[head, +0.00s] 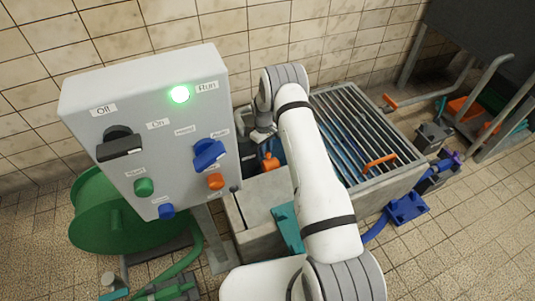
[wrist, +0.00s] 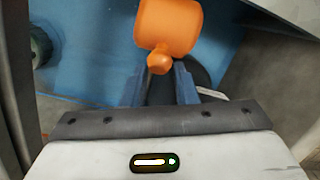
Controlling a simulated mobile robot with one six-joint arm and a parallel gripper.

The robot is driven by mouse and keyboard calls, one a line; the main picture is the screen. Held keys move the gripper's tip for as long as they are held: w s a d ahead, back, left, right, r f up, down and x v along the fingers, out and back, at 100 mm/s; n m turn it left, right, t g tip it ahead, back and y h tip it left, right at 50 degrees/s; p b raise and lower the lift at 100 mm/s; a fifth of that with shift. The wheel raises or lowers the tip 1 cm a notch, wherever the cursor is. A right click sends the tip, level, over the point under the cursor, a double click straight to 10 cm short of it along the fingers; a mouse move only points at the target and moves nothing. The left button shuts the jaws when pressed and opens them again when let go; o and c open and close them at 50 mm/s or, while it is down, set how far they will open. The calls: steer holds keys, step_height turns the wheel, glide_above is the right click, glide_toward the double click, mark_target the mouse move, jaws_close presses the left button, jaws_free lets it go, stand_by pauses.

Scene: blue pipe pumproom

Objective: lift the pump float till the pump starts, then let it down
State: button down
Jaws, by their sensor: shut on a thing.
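The orange pump float (wrist: 170,25) shows at the top of the wrist view, with a small orange knob at its near end. My gripper (wrist: 160,75) is shut on that knob, its two fingers on either side. In the head view the float (head: 270,161) is a small orange shape beside my arm, over the sump opening; my gripper is mostly hidden there behind the control box and my wrist. The grey control box (head: 150,130) has a green lamp (head: 180,94) lit next to the label "Run".
A metal grating (head: 365,130) with an orange handle covers the pit right of my arm. A green hose reel (head: 110,215) stands behind the box at left. Blue pipe parts (head: 408,207) lie at right. The tiled wall is close behind.

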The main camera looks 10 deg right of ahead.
steer(key=shift+w+d+r, duration=0.25)
steer(key=shift+w+r, duration=0.45)
steer(key=shift+w, duration=0.2)
steer(key=c, duration=1.2)
jaws_free()
steer(key=shift+s+f, duration=0.1)
steer(key=shift+f, duration=0.05)
steer(key=shift+a, duration=0.1)
steer(key=shift+r, duration=0.25)
step_height(320, 180, up, 7)
steer(key=w+p, duration=0.1)
steer(key=p, duration=0.1)
steer(key=shift+r+p, duration=0.15)
steer(key=shift+p, duration=0.2)
